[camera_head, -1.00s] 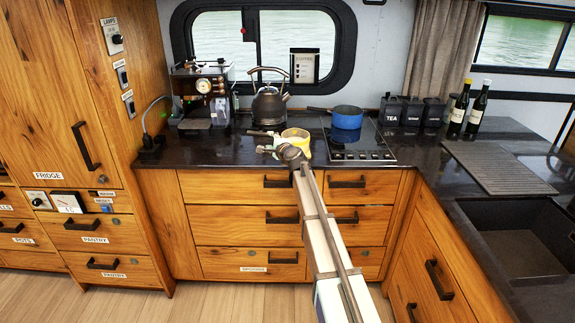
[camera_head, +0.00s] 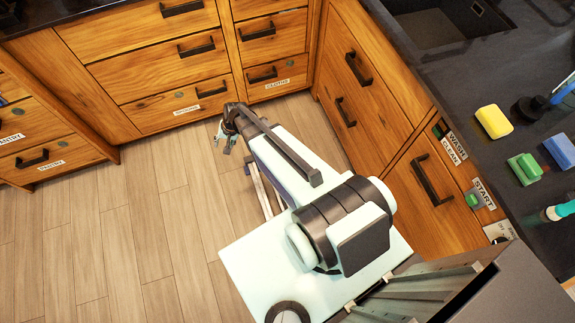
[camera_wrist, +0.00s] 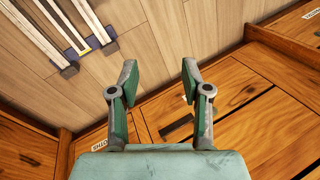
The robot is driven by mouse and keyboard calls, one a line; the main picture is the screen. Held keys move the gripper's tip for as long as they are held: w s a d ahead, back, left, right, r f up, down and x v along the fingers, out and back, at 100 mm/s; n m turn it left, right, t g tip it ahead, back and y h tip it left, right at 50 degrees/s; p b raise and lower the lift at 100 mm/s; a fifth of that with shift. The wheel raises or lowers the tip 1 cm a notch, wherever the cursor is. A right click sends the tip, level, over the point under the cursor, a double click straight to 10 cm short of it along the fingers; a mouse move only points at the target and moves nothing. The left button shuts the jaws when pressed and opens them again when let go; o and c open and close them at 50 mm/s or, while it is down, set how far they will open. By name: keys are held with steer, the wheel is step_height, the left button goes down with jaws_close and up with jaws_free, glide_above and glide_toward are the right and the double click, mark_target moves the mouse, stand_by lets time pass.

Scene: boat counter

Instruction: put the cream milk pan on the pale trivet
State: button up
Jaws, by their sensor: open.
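My gripper (camera_head: 221,144) hangs over the plank floor, in front of the wooden drawers in the head view. In the wrist view my gripper (camera_wrist: 159,78) has its two green-padded fingers spread wide, with nothing between them. The cream milk pan is not in either present view. I see no pale trivet in these views.
A yellow sponge (camera_head: 495,121), a blue sponge (camera_head: 560,150) and a green block (camera_head: 524,168) lie on the dark right counter (camera_head: 462,88). A sink (camera_head: 440,22) is at the top. Drawer handles stick out near my arm. The left floor is clear.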

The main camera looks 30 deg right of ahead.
steer(key=s+d+f+n+g+h, duration=0.1)
steer(key=s+n+g, duration=0.1)
steer(key=s, duration=1)
steer(key=s+d+f+n+g+h, duration=0.1)
steer(key=s+g, duration=0.3)
steer(key=s, duration=0.9)
steer(key=s+d+f+n+g+h, duration=0.1)
steer(key=s+d+f+n+g, duration=0.1)
steer(key=s, duration=1.1)
steer(key=shift+s+d+n+g+h, duration=0.15)
steer(key=shift+d+n+g+h, duration=0.2)
steer(key=shift+d+n, duration=0.25)
steer(key=shift+f, duration=0.1)
